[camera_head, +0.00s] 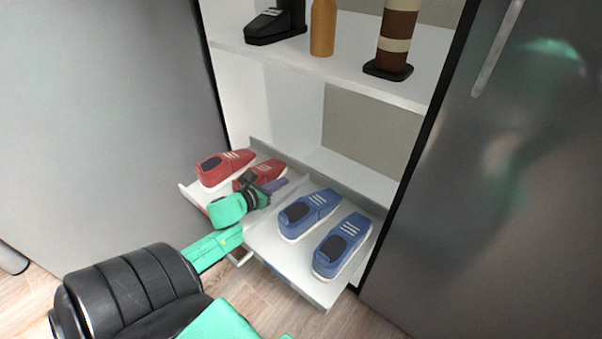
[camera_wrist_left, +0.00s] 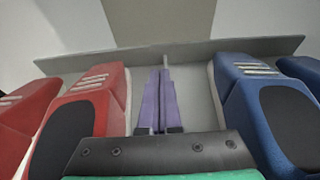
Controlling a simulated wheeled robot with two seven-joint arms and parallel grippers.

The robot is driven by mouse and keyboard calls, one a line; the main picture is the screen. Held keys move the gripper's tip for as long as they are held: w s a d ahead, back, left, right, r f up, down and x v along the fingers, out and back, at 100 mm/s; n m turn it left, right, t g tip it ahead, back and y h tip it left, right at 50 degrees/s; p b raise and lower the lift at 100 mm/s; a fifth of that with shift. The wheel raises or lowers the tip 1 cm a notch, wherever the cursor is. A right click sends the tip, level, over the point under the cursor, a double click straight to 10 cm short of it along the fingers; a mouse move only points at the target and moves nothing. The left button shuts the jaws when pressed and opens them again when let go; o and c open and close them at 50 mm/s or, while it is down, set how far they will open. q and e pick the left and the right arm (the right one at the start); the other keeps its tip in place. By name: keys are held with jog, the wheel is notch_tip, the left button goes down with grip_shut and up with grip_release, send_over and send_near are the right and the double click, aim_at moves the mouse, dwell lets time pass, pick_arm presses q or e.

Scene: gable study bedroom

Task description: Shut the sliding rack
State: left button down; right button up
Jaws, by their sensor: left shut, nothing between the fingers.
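The sliding rack (camera_head: 287,262) is a pale, low tray pulled out of the bottom of the white cabinet. It carries a pair of red shoes (camera_head: 222,168) on the left and a pair of blue shoes (camera_head: 342,245) on the right. My left gripper (camera_head: 277,186) reaches in over the rack between the two pairs. In the left wrist view its purple fingers (camera_wrist_left: 158,103) are together with nothing between them, with a red shoe (camera_wrist_left: 88,125) to the left and a blue shoe (camera_wrist_left: 265,115) to the right. Whether the fingertips touch the rack is unclear. My right gripper is out of view.
The rack's raised grey back edge (camera_wrist_left: 225,50) stands beyond the fingers. A shelf (camera_head: 325,67) above holds a black object (camera_head: 275,25), an orange bottle (camera_head: 323,28) and a striped brown item (camera_head: 396,35). Grey panels flank the cabinet. Wooden floor (camera_head: 245,305) lies in front.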

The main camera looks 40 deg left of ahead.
aim_at(307, 166)
pick_arm(q)
jog(key=b+x, duration=0.1)
jog(key=x, duration=0.2)
jog(key=b+x, duration=0.1)
jog(key=x, duration=0.2)
jog(key=b+x, duration=0.2)
jog(key=x, duration=0.1)
jog(key=shift+w+a+r, duration=0.1)
jog(key=shift+w+r, duration=0.1)
jog(key=shift+w, duration=0.3)
jog(key=shift+w+r, duration=0.1)
jog(key=shift+w, duration=0.15)
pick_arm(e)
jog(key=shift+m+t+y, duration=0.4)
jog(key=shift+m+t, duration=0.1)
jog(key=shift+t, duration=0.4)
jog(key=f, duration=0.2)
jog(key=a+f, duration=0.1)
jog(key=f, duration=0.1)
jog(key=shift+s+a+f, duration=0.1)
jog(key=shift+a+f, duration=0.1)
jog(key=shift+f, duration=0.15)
